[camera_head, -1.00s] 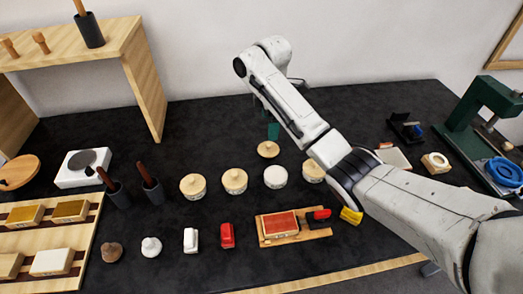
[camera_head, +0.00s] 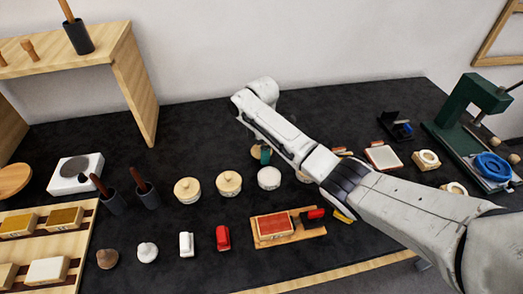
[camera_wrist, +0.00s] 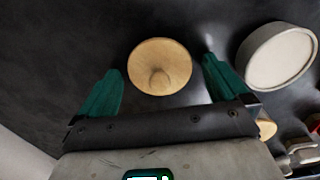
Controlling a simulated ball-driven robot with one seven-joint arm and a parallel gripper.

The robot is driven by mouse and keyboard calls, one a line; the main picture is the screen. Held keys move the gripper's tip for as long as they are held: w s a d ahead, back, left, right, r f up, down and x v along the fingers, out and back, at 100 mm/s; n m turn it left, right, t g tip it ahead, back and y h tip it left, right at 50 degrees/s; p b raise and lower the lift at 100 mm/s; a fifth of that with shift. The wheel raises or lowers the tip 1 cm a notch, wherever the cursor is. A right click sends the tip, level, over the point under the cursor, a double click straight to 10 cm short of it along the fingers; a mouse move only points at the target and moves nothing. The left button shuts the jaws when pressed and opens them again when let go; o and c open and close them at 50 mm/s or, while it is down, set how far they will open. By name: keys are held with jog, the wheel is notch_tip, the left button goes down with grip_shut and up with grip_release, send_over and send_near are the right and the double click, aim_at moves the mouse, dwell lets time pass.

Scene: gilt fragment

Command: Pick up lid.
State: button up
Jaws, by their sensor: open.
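A round pale wooden lid with a small knob (camera_wrist: 160,66) lies on the dark table behind the row of pots. It also shows in the head view (camera_head: 256,153), partly hidden by a green finger. My gripper (camera_wrist: 161,72) is open, with one green finger on each side of the lid in the wrist view. The fingers appear apart from the lid, and the gap between them is wider than the lid. In the head view my gripper (camera_head: 265,155) is mostly hidden by my arm, with one finger showing at the lid.
A white round pot (camera_head: 269,178) stands close to the lid and shows beside the right finger in the wrist view (camera_wrist: 281,56). Two wooden lidded pots (camera_head: 187,190) (camera_head: 228,183) stand left of it. Bare table lies behind the lid.

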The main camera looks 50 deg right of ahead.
jog(key=shift+c, duration=0.3)
jog(key=c, duration=1)
jog(key=shift+o, duration=0.2)
jog(key=shift+r, duration=0.15)
